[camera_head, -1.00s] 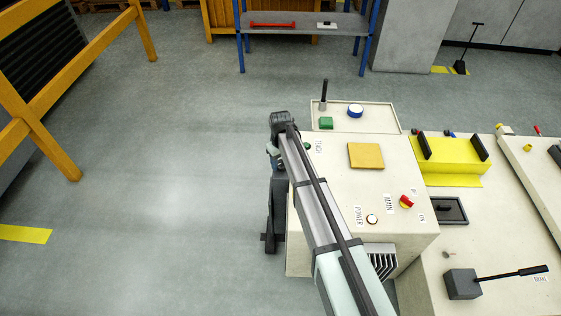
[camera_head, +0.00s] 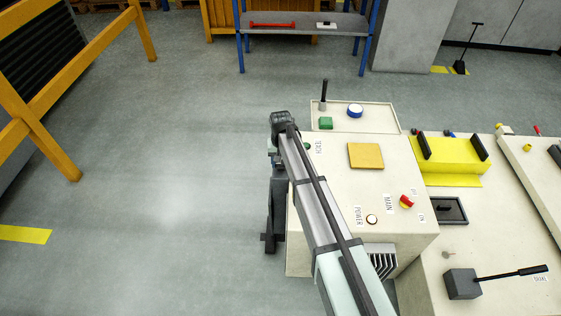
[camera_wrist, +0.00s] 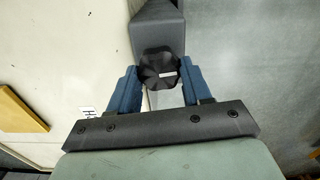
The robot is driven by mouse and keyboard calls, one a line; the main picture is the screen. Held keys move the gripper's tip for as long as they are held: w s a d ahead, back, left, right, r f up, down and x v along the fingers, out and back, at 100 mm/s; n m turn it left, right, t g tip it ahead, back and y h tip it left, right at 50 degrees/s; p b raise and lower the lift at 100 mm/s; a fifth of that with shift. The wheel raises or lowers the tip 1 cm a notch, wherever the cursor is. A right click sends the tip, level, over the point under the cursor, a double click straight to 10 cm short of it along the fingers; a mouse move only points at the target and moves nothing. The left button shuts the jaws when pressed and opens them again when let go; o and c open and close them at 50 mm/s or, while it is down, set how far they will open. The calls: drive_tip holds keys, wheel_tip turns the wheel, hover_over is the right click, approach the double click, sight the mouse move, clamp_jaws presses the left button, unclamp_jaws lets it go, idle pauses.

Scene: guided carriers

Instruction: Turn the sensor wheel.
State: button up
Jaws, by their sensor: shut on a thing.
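The sensor wheel (camera_wrist: 157,70) is a dark, lobed knob with a small white mark on its face. In the wrist view it sits in front of a dark grey post (camera_wrist: 157,28). My gripper (camera_wrist: 158,76) has its blue fingers on either side of the wheel and is shut on it. In the head view my gripper (camera_head: 274,158) is at the left side of the cream console (camera_head: 335,215), and my wrist and arm hide the wheel.
The console top carries a yellow plate (camera_head: 366,156), a red switch (camera_head: 406,201) and a POWER button (camera_head: 372,219). A tray (camera_head: 382,118) stands behind it. A yellow barrier (camera_head: 45,145) is at the far left. The floor left of the console is clear.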

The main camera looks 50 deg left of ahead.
sight(281, 163)
drive_tip(key=m, duration=0.6)
drive_tip(key=shift+d, duration=0.1)
drive_tip(key=m, duration=0.6)
drive_tip(key=shift+m, duration=0.4)
drive_tip(key=o, duration=1.1)
drive_tip(key=shift+c, duration=0.2)
wheel_tip(281, 163, up, 14)
